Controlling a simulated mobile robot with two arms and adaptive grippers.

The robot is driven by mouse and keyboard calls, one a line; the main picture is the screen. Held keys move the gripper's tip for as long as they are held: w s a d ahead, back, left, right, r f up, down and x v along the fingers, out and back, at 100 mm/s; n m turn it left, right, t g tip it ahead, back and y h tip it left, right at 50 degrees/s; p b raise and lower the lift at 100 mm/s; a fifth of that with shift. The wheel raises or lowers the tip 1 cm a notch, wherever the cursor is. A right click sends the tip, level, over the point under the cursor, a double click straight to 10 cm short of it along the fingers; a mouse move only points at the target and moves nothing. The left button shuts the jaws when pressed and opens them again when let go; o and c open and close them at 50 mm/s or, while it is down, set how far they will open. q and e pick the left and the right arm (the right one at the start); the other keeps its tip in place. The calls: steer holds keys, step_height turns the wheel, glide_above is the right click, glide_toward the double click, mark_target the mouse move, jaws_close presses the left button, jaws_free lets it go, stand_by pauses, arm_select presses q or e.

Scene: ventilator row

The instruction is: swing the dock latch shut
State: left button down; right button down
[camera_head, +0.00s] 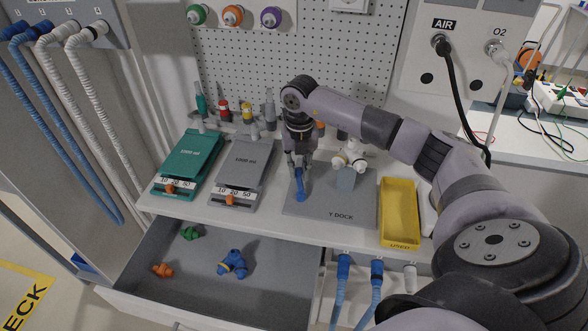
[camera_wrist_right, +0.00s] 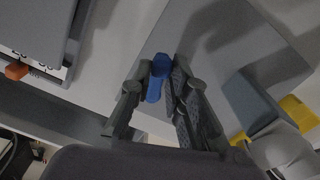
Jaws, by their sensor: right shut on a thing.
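The dock is a grey plate marked Y DOCK (camera_head: 341,215) on the white counter. A blue latch lever (camera_head: 300,189) stands at the left part of the plate. My right gripper (camera_head: 299,168) reaches down from above and is shut on the latch. In the right wrist view the blue latch (camera_wrist_right: 157,82) shows between the two fingers (camera_wrist_right: 160,84). A white Y-shaped connector (camera_head: 350,157) sits on a grey block (camera_head: 345,178) at the back right of the plate. My left gripper is not in view.
A green test lung (camera_head: 190,158) and a grey one (camera_head: 240,165) lie left of the dock. A yellow tray marked USED (camera_head: 400,215) is at its right. An open drawer (camera_head: 285,285) below holds several coloured connectors. Small bottles (camera_head: 247,112) stand behind.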

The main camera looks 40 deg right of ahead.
steer(key=shift+s+d+m, duration=0.25)
steer(key=shift+d+m, duration=0.1)
steer(key=shift+m, duration=0.5)
steer(key=shift+s+d+m, duration=0.2)
steer(key=shift+d+m, duration=0.1)
steer(key=shift+m, duration=0.55)
steer(key=c, duration=1.5)
jaws_free()
steer(key=shift+s, duration=0.1)
steer(key=shift+c, duration=0.2)
steer(key=shift+r, duration=0.15)
step_height(320, 180, up, 12)
steer(key=shift+f, duration=0.1)
